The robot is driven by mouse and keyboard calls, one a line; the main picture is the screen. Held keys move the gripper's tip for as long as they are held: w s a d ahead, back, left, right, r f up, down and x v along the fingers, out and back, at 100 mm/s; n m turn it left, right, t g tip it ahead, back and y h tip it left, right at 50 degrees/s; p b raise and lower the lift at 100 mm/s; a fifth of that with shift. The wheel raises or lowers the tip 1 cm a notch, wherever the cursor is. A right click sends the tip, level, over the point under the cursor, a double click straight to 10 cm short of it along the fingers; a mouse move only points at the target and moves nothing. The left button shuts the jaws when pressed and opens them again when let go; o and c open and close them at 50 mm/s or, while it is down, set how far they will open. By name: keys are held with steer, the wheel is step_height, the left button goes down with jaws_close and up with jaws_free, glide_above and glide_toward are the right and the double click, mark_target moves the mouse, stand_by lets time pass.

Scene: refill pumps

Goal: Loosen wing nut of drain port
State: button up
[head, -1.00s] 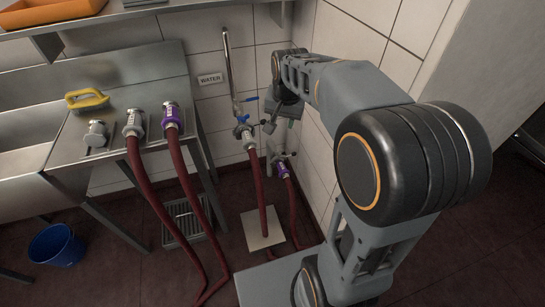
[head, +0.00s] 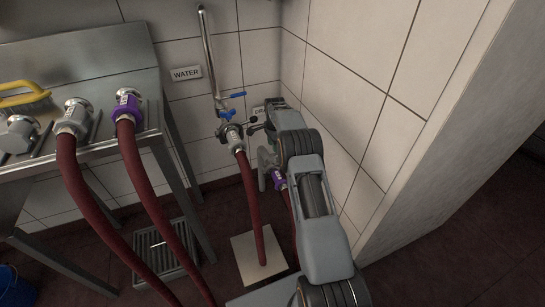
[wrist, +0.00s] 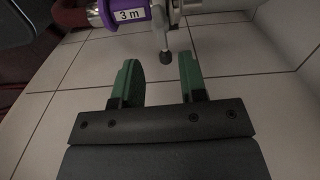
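In the wrist view my gripper (wrist: 159,68) is open, with two green fingers apart and nothing between their pads. Just beyond the fingertips hangs a thin metal stem with a dark rounded end (wrist: 166,57), roughly in line with the gap. It looks like part of the drain port's fastening; I cannot tell whether it is the wing nut. A purple hose coupling marked "3 m" (wrist: 127,13) is at the upper left. In the head view the drain port's purple coupling (head: 279,180) shows beside my arm, which hides most of the port and the gripper.
The water port coupling (head: 235,138), with a blue-handled valve (head: 226,114), is just left of my arm. A red hose (head: 250,205) runs down from it. The tiled side wall (head: 345,110) is close on the right. A steel sink bench with two hoses stands left.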

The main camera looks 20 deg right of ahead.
mark_target(274, 160)
step_height(274, 160, down, 7)
steer(key=shift+a+f+b, duration=0.1)
steer(key=shift+a+b, duration=0.05)
steer(key=shift+b, duration=1.05)
steer(key=shift+c, duration=0.3)
jaws_close()
